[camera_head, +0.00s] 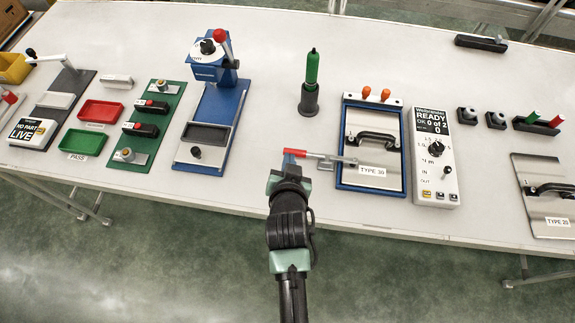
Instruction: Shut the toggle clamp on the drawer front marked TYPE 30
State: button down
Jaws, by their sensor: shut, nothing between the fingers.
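A drawer front with a label that reads like TYPE 30 (372,185) sits in a blue frame (397,192), with a black pull handle across it. The toggle clamp (322,157) is at the frame's lower left. Its red-gripped lever points left, out past the frame, and its metal end is by the drawer front's left side. My gripper (291,158) is shut and empty at the left, free end of the red lever. It looks close to the lever or touching it; I cannot tell which. The fingertips are small and partly hard to make out.
Right of the frame is a white control box (436,165) reading READY. A green-handled tool (311,82) stands upright behind my gripper. A blue press (213,115) is to the left. Another drawer front (545,210) lies far right.

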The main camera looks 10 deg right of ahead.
jog(key=shift+v, duration=1.6)
jog(key=shift+a+r, duration=0.1)
jog(key=shift+a, duration=0.1)
jog(key=w+a+r+n+t, duration=0.1)
jog(key=w+r+t, duration=0.3)
jog(key=r, duration=1.1)
jog(key=w+a+r+n+t, duration=0.1)
jog(key=w+r+t, duration=0.25)
jog(key=r, duration=1.25)
jog(key=s+a+r+n+t, duration=0.1)
jog(key=s+r+t, duration=0.2)
jog(key=r, duration=0.7)
jog(key=s+a+r+n+t+y, duration=0.1)
jog(key=s+r+t, duration=0.1)
jog(key=s+r, duration=0.4)
jog(key=s+a+r+n+t+y, duration=0.1)
jog(key=s+r+t, duration=0.2)
jog(key=r, duration=1.1)
jog(key=shift+s+r+t, duration=0.35)
jog(key=shift+s+r, duration=0.05)
jog(key=shift+s, duration=0.75)
jog(key=shift+a, duration=0.1)
